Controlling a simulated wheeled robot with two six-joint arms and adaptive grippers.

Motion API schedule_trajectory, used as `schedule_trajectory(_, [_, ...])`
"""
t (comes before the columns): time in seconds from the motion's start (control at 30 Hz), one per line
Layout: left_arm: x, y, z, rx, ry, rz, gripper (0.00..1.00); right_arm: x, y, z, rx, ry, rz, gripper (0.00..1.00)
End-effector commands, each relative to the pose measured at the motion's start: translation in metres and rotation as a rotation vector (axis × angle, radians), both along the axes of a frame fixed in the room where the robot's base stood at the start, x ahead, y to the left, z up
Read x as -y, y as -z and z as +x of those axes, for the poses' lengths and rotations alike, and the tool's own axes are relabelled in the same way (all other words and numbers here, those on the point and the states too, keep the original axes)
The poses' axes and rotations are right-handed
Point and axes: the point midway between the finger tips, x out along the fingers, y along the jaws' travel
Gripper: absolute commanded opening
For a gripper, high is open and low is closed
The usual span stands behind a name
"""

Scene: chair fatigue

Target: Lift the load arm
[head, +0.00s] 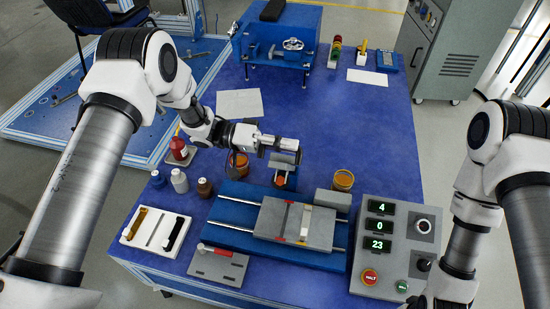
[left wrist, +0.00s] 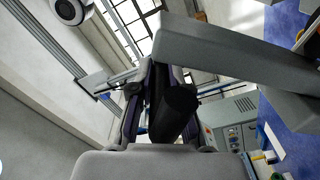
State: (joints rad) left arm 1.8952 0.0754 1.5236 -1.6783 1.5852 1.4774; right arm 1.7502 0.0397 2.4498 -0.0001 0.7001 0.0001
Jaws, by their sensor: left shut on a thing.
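My left gripper (head: 288,146) is above the far side of the blue test rig (head: 226,212). In the left wrist view its fingers (left wrist: 162,90) are shut on a black cylindrical handle (left wrist: 175,112). A thick grey bar, which looks like the load arm (left wrist: 235,55), runs across just beyond the handle. In the head view a grey block of it (head: 284,159) shows just below the gripper, above an orange-topped part. The handle is hidden there by the gripper. The rig's grey plate (head: 270,219) lies on two rails. My right arm is at the right; its gripper is out of the picture.
A control box (head: 395,245) with green displays reading 4, 0 and 23 stands right of the rig.

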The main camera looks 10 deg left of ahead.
Motion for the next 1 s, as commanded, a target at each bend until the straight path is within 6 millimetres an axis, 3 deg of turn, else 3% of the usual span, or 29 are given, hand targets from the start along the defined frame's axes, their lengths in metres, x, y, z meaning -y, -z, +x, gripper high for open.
schedule_trajectory(0.23, [0.003, -0.016, 0.044, -0.177, -0.001, 0.006, 0.0, 0.0, 0.005, 0.0, -0.001, 0.0, 0.0, 0.0])
schedule_trajectory(0.4, [0.003, -0.022, 0.066, -0.186, -0.001, 0.007, 0.0, 0.0, 0.01, 0.0, -0.001, 0.0, 0.0, 0.0])
schedule_trajectory(0.63, [0.004, -0.025, 0.079, -0.188, -0.001, 0.007, 0.0, 0.0, 0.013, 0.0, -0.001, 0.0, 0.0, 0.0])
schedule_trajectory(1.0, [0.004, -0.025, 0.081, -0.189, -0.002, 0.008, 0.0, 0.0, 0.013, 0.0, -0.001, 0.0, 0.0, 0.0])
